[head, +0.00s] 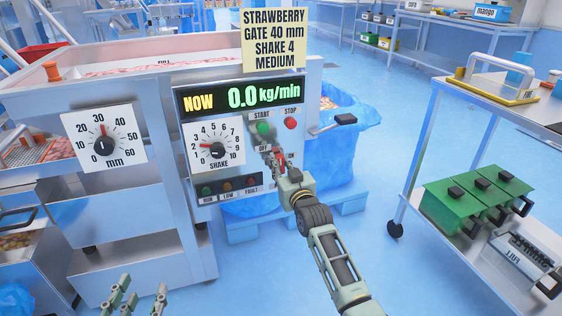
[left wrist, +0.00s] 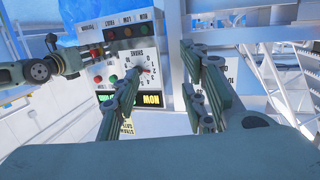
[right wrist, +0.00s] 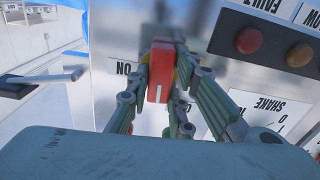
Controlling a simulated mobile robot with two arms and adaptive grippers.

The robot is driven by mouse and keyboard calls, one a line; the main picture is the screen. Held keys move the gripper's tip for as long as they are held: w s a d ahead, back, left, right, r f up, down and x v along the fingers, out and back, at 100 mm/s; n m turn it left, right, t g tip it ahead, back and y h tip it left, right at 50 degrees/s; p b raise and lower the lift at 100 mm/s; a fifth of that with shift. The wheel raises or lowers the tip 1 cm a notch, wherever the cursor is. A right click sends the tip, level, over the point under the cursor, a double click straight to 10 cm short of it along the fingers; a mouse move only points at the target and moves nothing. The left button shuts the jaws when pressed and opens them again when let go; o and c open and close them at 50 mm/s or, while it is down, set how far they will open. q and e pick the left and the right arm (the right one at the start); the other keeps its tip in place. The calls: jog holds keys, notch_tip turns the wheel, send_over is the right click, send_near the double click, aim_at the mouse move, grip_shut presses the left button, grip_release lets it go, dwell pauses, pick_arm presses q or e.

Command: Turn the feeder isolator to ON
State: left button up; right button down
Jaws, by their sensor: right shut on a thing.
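The feeder isolator's red handle (head: 281,159) is on the right part of the control panel, mostly hidden by my right gripper (head: 274,156). In the right wrist view the red handle (right wrist: 158,82), with a white line running roughly up and down the picture, sits between the fingers. My right gripper (right wrist: 160,95) is shut on it. The ON label (right wrist: 121,68) lies left of the handle there. The OFF label (head: 264,149) shows beside the fingers in the head view. My left gripper (head: 133,300) is open and empty, low in front of the feeder.
The display (head: 240,96) reads 0.0 kg/min. The SHAKE dial (head: 217,150), green START button (head: 264,129), red STOP button (head: 291,124) and lamps (head: 229,187) surround the work area. A blue-lined bin (head: 345,150) stands behind. A trolley (head: 425,150) with green boxes (head: 465,210) stands right.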

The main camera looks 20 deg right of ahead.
jog(key=m+p, duration=0.2)
jog(key=m, duration=0.1)
jog(key=shift+r, duration=0.1)
jog(key=m+p, duration=0.1)
jog(key=m, duration=0.3)
jog(key=shift+d+m, duration=0.15)
jog(key=shift+m, duration=0.15)
jog(key=shift+f+m, duration=0.2)
jog(key=shift+m, duration=0.9)
pick_arm(q)
jog(key=s+a+f+g+y, duration=0.2)
jog(key=s+a+f+g, duration=0.3)
jog(key=s+f+g, duration=0.5)
jog(key=shift+s+f+y, duration=0.4)
jog(key=shift+s+f, duration=0.85)
jog(key=shift+f, duration=0.6)
pick_arm(e)
jog(key=shift+m, duration=1)
pick_arm(q)
jog(key=shift+a, duration=0.1)
pick_arm(e)
jog(key=c, duration=1.6)
grip_release()
jog(key=shift+o, duration=0.2)
pick_arm(q)
jog(key=shift+s+f, duration=0.1)
